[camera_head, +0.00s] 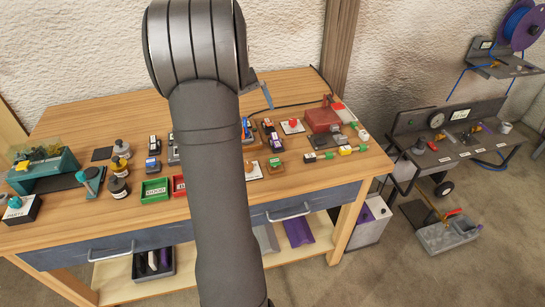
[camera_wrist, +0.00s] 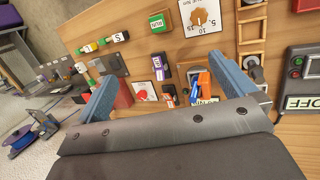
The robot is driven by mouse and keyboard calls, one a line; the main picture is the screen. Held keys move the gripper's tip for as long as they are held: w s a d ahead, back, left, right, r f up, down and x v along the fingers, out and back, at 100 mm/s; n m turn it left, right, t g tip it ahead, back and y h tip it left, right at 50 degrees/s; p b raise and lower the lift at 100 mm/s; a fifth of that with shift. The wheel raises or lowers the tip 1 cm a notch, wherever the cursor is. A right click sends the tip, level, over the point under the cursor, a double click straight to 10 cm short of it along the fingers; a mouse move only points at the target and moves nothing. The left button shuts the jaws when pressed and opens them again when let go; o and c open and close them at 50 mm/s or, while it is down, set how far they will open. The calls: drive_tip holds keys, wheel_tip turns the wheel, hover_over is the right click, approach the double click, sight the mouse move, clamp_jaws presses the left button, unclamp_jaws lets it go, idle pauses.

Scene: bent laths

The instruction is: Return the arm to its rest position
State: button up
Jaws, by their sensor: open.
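My arm (camera_head: 215,150) rises through the middle of the head view and bends at a big dark joint above the workbench (camera_head: 290,85). It hides the bench's middle. My gripper (camera_wrist: 164,67) shows in the wrist view with two blue fingers spread wide apart and nothing between them that it holds. It hangs over the bench, tilted, with small parts on the bench beyond the fingers.
A green tray (camera_head: 155,190) and bottles stand left of my arm. A red box (camera_head: 322,120) and small labelled blocks lie on the right. A green machine (camera_head: 40,170) fills the left end. A grey side cart (camera_head: 450,145) stands on the right. The bench's back left is clear.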

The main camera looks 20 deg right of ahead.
drive_tip(key=x, duration=0.9)
drive_tip(key=shift+s, duration=0.45)
drive_tip(key=v, duration=1)
